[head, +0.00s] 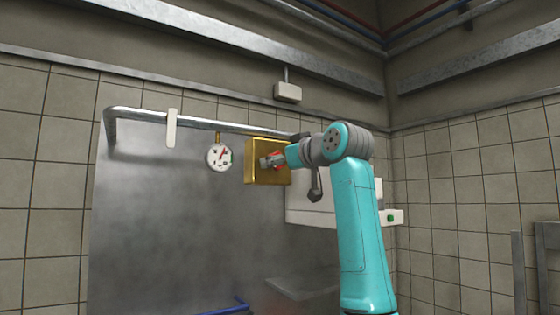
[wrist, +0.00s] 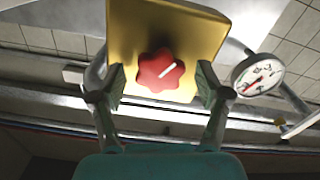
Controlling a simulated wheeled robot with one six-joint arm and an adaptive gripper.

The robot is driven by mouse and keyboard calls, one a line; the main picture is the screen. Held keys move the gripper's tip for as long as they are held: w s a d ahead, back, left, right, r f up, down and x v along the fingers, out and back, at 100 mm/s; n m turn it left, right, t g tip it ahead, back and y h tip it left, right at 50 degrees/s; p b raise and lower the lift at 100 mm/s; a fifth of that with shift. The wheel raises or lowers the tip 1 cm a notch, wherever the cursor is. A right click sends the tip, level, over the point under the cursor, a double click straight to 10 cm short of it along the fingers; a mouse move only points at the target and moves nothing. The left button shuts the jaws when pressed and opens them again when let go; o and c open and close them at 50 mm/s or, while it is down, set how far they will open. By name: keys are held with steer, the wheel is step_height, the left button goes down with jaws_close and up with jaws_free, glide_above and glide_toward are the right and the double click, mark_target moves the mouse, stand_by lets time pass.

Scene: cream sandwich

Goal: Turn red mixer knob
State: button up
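The red mixer knob (wrist: 160,71) is star-shaped with a white pointer line. It sits on the face of a gold box (wrist: 190,27), which also shows in the head view (head: 254,150) on the wall. In the wrist view my gripper (wrist: 161,84) is open, with one finger on each side of the knob and a visible gap to it on both sides. In the head view my gripper (head: 272,160) is in front of the box and hides most of the knob; only a little red shows.
A round dial gauge (head: 219,157) hangs left of the gold box. A metal pipe (head: 240,127) runs along the wall above the steel panel (head: 150,230). A white unit (head: 300,205) with a green button (head: 390,218) stands right, partly behind my arm. A white strip (head: 171,128) hangs on the pipe.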

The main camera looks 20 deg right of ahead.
steer(key=c, duration=1.1)
steer(key=shift+o, duration=0.2)
steer(key=shift+m, duration=0.4)
steer(key=m, duration=0.8)
steer(key=shift+m, duration=0.4)
steer(key=o, duration=1.2)
steer(key=shift+c, duration=0.2)
